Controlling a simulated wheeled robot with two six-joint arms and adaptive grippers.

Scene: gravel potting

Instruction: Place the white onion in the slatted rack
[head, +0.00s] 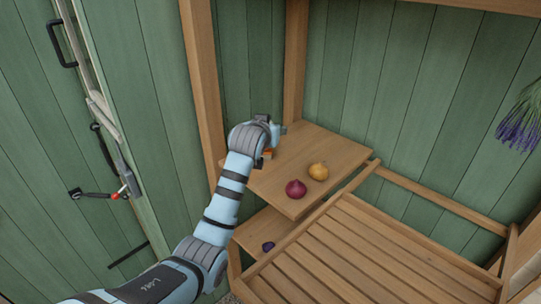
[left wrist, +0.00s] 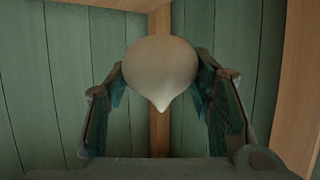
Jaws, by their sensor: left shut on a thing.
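The white onion (left wrist: 160,72) is held between the two fingers of my left gripper (left wrist: 158,84) in the left wrist view, with its pointed end toward the camera. In the head view my left gripper (head: 272,128) is above the back left of the upper shelf, and the onion is hidden behind my wrist. The slatted rack (head: 365,262), a wooden frame with parallel slats, lies at the lower right of the head view. My right gripper is not in view.
A red onion (head: 296,188) and a yellow onion (head: 318,171) sit on the upper wooden shelf (head: 328,147). A small dark purple thing (head: 268,246) lies on the lower shelf (head: 259,228). A wooden post (head: 295,60) stands behind. Lavender (head: 521,118) hangs at right. The visible slats are clear.

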